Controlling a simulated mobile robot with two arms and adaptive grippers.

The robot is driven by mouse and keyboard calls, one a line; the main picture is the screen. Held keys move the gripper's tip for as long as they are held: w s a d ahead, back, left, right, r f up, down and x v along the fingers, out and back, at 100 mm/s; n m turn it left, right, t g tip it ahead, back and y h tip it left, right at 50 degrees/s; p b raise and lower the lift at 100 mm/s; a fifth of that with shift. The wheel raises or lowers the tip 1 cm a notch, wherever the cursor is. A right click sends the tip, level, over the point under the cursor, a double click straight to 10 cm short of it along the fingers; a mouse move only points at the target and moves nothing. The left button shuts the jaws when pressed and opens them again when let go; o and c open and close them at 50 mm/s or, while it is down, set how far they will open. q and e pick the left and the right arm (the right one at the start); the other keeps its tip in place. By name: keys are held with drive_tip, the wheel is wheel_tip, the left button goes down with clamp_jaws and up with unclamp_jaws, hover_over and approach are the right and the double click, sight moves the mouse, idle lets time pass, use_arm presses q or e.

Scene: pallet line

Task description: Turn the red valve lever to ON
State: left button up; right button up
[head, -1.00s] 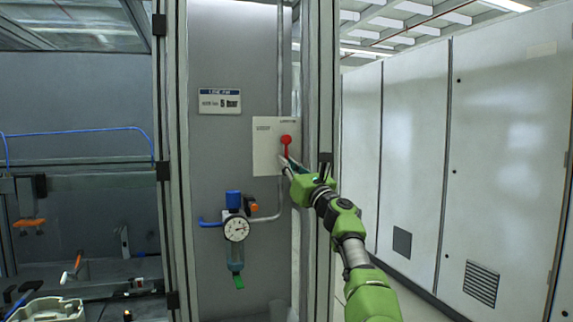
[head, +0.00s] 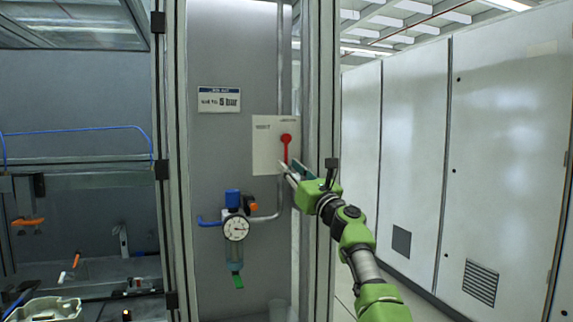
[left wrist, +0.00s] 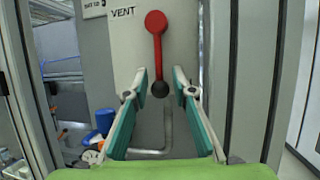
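The red valve lever (head: 286,146) is on a pale plate (head: 264,146) fixed to the grey panel. In the left wrist view the lever (left wrist: 158,50) hangs almost straight down from its round red top to a black ball at its lower end. The word VENT is on the plate left of its top. My left gripper (head: 289,166) is at the lever's lower end. In the left wrist view its two teal-padded fingers (left wrist: 160,84) are open, with the black ball showing between the tips. Contact cannot be told. My right gripper is not in view.
A pressure gauge (head: 236,229) with a blue-topped regulator (head: 233,199) is below left of the plate. A sign reading 5 bar (head: 219,100) is above it. A frame post (head: 322,120) stands right of the plate. Grey cabinets (head: 500,150) line the right side.

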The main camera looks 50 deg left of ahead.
use_arm(q)
drive_tip(key=v, duration=0.9)
